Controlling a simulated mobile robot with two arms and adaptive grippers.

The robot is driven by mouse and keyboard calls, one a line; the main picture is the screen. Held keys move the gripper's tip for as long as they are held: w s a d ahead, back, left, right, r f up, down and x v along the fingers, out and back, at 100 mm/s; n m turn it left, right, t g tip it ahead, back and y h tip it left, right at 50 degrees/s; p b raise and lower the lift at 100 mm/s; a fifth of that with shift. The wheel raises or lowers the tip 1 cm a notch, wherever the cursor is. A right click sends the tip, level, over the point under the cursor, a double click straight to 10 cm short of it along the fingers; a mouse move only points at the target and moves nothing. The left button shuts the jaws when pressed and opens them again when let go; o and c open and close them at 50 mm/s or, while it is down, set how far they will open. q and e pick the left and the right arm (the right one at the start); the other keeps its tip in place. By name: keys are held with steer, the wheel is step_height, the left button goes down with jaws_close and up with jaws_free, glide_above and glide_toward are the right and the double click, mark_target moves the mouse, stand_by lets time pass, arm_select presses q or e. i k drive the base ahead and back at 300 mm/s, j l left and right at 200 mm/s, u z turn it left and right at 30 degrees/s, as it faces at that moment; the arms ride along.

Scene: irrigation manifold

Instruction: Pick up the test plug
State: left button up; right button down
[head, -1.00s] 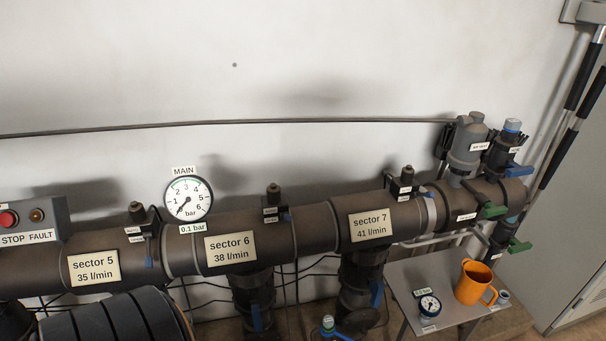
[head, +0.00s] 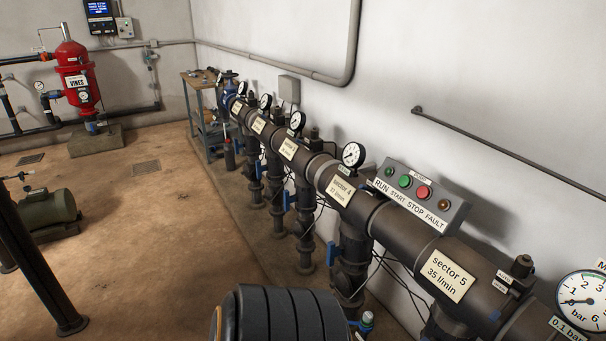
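I cannot make out a test plug in the head view. A small fitting with a green and white top (head: 367,319) shows low near the bottom edge, below the sector 5 pipe; I cannot tell what it is. Neither of my grippers is in view.
The dark manifold pipe (head: 402,231) runs along the right wall with gauges and sector plates. A control box (head: 420,196) sits behind it. A workbench (head: 199,78) stands at the far end, a red tank (head: 77,75) at the far left. A green motor (head: 48,208) is at left; the middle floor is clear.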

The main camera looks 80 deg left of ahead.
mark_target(367, 317)
steer(key=u, duration=1.5)
